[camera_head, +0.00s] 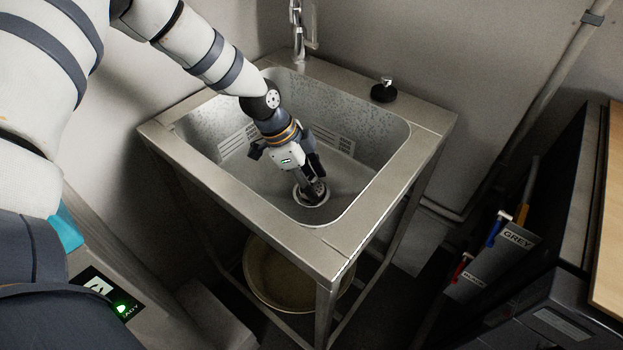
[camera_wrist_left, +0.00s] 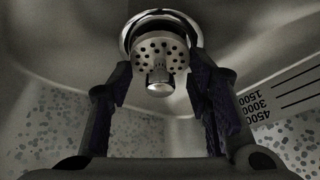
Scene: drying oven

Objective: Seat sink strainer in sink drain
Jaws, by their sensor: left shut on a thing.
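The sink strainer (camera_wrist_left: 160,52) is a small perforated metal disc with a round knob, seen in the left wrist view between my left fingertips. My left gripper (camera_wrist_left: 161,72) is shut on it. The strainer overlaps the near part of the round drain ring (camera_wrist_left: 126,38); whether it sits inside the drain or just above it, I cannot tell. In the head view my left gripper (camera_head: 313,190) reaches down into the sink (camera_head: 240,188), with its fingertips over the drain (camera_head: 324,203), hiding much of it and the strainer. My right gripper is not in view.
The basin walls surround my left gripper; their printed scale shows in the wrist view (camera_wrist_left: 285,97). A faucet (camera_head: 299,35) stands behind the basin, and a black-based knob (camera_head: 384,91) sits on the back right rim. A round tub (camera_head: 270,280) is under the sink.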

